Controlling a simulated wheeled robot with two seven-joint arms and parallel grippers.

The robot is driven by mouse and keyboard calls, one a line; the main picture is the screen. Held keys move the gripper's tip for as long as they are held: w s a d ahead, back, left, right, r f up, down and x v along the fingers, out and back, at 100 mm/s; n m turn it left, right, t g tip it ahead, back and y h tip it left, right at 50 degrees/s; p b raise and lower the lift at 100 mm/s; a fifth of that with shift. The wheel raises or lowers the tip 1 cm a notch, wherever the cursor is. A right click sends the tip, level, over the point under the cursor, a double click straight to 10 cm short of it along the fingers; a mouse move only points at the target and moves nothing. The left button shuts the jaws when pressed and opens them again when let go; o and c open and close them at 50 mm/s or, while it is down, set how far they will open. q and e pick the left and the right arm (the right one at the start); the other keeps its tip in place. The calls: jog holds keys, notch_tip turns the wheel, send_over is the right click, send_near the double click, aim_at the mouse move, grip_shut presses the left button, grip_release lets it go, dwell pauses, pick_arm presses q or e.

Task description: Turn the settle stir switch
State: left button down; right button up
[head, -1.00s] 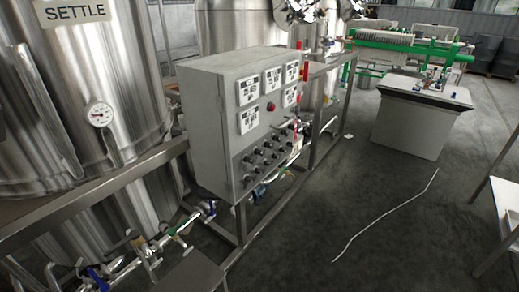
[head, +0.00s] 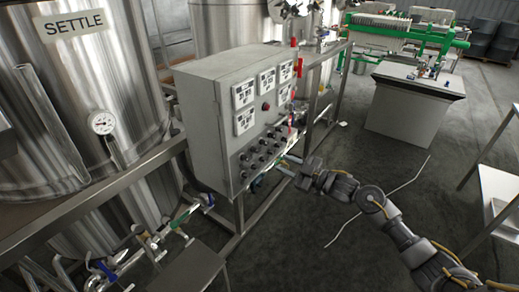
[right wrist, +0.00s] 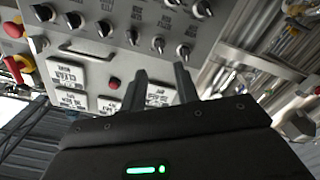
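My right gripper (head: 281,166) is in front of the lower right of the panel. In the right wrist view its two fingers (right wrist: 161,78) are apart with nothing between them, pointing at the panel, short of the switches. My left gripper is not in view.
Several white display panels (head: 243,93) and a red button (head: 265,106) sit above the switches. A metal handle (right wrist: 86,53) sticks out from the panel. A steel frame and pipes with valves (head: 180,215) run below the cabinet. Open floor (head: 330,215) lies to the right.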

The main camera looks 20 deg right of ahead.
aim_at(257, 151)
jog(key=x, duration=0.3)
jog(key=p+x, duration=0.1)
jog(key=x, duration=0.2)
jog(key=p+x, duration=0.1)
jog(key=x, duration=0.2)
jog(key=shift+a+r, duration=0.15)
jog(key=shift+r, duration=0.15)
jog(key=shift+x, duration=0.9)
jog(key=shift+f, duration=0.15)
grip_shut()
